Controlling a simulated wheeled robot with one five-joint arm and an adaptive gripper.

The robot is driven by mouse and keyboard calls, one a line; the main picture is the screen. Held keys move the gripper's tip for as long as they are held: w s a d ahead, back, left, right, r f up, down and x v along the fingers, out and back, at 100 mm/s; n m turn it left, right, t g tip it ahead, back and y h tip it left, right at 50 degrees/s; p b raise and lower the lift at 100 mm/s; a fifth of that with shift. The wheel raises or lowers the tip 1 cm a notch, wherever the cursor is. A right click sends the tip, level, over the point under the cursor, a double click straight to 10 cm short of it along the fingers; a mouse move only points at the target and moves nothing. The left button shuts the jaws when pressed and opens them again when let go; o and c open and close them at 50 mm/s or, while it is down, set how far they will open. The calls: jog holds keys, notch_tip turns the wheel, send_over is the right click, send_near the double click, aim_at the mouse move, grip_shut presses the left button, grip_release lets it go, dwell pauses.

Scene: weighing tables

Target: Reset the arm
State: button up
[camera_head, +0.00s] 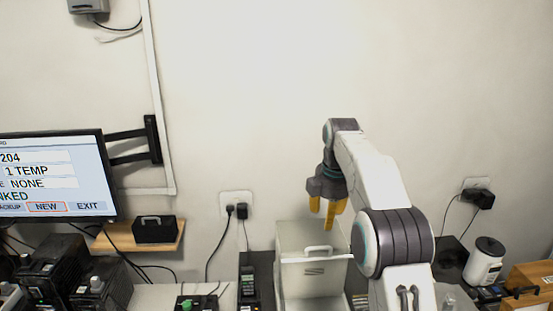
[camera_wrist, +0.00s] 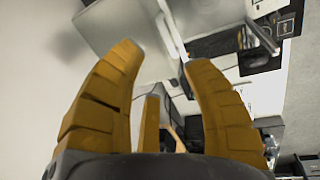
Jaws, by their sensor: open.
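The fingers are apart and hold nothing. In the wrist view my gripper (camera_wrist: 160,70) shows yellow fingers spread wide with an empty gap between them. The white box wall and its handle bar show beyond the fingers in that view. The lower right of the box is partly hidden by my arm in the head view.
A monitor (camera_head: 55,177) on a wall bracket stands at the left, above dark devices (camera_head: 75,280). A black box (camera_head: 155,229) sits on a wooden shelf. A white cylindrical device (camera_head: 484,262) and a wooden box (camera_head: 530,285) stand at the right.

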jog(key=f+m, duration=0.1)
jog(key=m, duration=0.1)
jog(key=w+f+m, duration=0.1)
jog(key=f+m, duration=0.1)
jog(key=m, duration=0.1)
jog(key=f+m, duration=0.1)
jog(key=m, duration=0.2)
jog(key=shift+w+f, duration=0.15)
jog(key=shift+w, duration=0.05)
jog(key=s+f+m+g, duration=0.1)
jog(key=s+f+m, duration=0.3)
jog(key=s, duration=0.6)
jog(key=s+f+m+g, duration=0.1)
jog(key=s+f+m, duration=0.25)
jog(key=s, duration=0.55)
jog(key=s+r+t+b, duration=0.2)
jog(key=s, duration=0.8)
jog(key=s+r+t+b, duration=0.2)
jog(key=s, duration=0.7)
jog(key=shift+s+a+r+b, duration=0.2)
jog(key=shift+s+a+b, duration=0.15)
jog(key=shift+a, duration=0.1)
jog(key=shift+m, duration=0.25)
